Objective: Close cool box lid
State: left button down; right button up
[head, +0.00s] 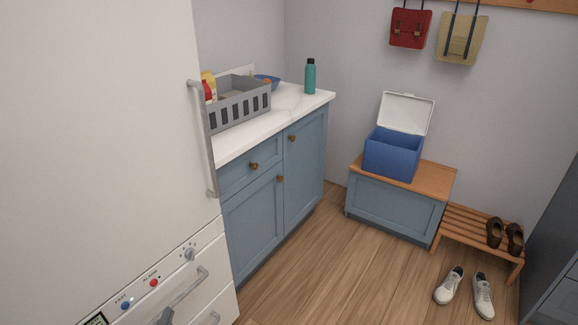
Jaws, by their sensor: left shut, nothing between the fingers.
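The cool box (391,155) is blue and stands on a low wooden-topped bench against the back wall, right of centre in the head view. Its white lid (407,113) is open, raised up and leaning back toward the wall. The inside of the box is mostly hidden. My right gripper is out of view.
A tall white fridge (105,130) with a long handle fills the left. A blue counter (305,165) carries a grey crate (240,105) and a teal bottle (310,77). The bench (395,208) adjoins a shoe rack (470,238); white shoes (483,297) lie on open wooden floor.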

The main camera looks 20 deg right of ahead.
aim_at(409, 114)
jog(key=z, duration=1.2)
